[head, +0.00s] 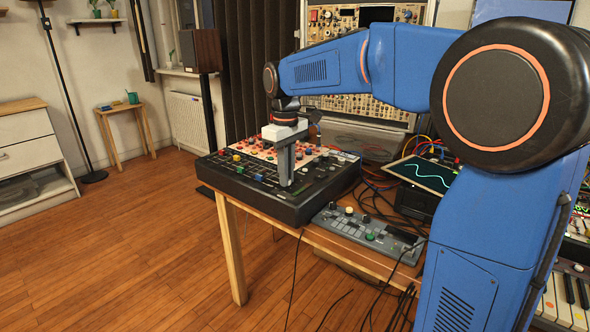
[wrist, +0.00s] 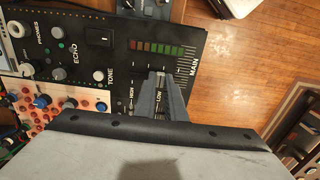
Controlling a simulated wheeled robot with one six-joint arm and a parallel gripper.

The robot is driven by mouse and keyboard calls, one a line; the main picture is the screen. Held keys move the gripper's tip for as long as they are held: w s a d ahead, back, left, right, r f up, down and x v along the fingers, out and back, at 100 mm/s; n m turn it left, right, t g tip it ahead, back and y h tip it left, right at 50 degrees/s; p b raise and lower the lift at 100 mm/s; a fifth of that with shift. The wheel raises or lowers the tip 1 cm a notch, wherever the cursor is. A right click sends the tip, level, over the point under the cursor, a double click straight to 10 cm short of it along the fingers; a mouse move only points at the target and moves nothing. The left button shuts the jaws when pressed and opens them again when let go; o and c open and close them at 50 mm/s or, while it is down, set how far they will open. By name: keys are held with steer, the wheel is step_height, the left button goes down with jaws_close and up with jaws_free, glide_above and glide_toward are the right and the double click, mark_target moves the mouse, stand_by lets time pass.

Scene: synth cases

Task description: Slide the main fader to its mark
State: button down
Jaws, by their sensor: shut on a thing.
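The black mixer (head: 262,205) sits on a wooden table, with many knobs and coloured caps on top. My gripper (head: 286,184) reaches straight down onto its right part. In the wrist view my gripper (wrist: 163,78) has its grey fingers close together over the dark panel, just left of the MAIN label (wrist: 193,68) and its tick lines. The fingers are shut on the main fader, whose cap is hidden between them. Which tick is the mark, and how the fader stands to it, I cannot tell. A red-to-green level meter (wrist: 158,48) lies beyond the fingertips.
A grey control box (head: 366,235) with knobs stands on the table right of the mixer, with loose black cables around it. A screen with a wave line (head: 422,174) stands further right. Knobs (wrist: 60,73) crowd the panel left of the fingers. The wooden floor (head: 130,235) at left is clear.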

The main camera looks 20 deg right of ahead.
mark_target(279, 191)
steer(key=shift+s+a, duration=0.5)
steer(key=shift+a, duration=0.2)
steer(key=shift+s+a, duration=0.45)
steer(key=shift+a, duration=0.2)
steer(key=c, duration=1.8)
jaws_free()
steer(key=shift+r, duration=0.1)
step_height(279, 191, up, 17)
steer(key=shift+r, duration=0.15)
